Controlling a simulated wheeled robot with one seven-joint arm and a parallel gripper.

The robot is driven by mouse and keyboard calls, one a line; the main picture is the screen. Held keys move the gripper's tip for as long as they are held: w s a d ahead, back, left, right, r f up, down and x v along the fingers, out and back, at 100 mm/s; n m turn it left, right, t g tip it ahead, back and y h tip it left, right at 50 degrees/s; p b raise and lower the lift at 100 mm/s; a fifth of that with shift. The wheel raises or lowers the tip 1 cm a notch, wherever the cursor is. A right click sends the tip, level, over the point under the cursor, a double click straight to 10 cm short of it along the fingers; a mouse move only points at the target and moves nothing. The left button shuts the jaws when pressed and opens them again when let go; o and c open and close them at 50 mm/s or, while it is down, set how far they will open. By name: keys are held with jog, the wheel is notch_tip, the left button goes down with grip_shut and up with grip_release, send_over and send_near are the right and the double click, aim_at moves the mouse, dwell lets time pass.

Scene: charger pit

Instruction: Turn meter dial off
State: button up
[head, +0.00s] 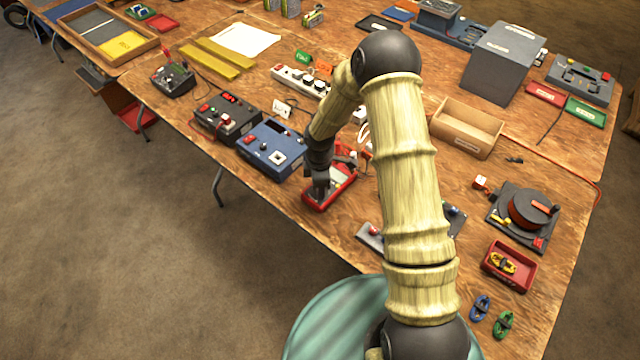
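The fingers are small and dark here. I cannot tell whether they are open, shut or touching the dial.
A blue box (271,147) stands close left of the red device, with a dark box (227,118) beyond it. A white power strip (300,82) lies behind. A wooden tray (467,127) and a grey box (501,62) stand to the right. My arm hides part of the table.

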notch_tip(320, 180, up, 17)
jog(key=shift+r, duration=0.2)
dwell(0.7)
jog(key=s+d+r+m+t, duration=0.1)
jog(key=s+d+r+m, duration=0.2)
jog(key=s+m, duration=0.6)
jog(key=s+d+r+m+t+p, duration=0.1)
jog(key=s+d+r+m, duration=0.3)
jog(key=s+d+m, duration=0.3)
jog(key=shift+s+r+m+t, duration=0.25)
jog(key=shift+s+m+t, duration=0.05)
jog(key=shift+s+m, duration=0.75)
jog(key=shift+d, duration=0.1)
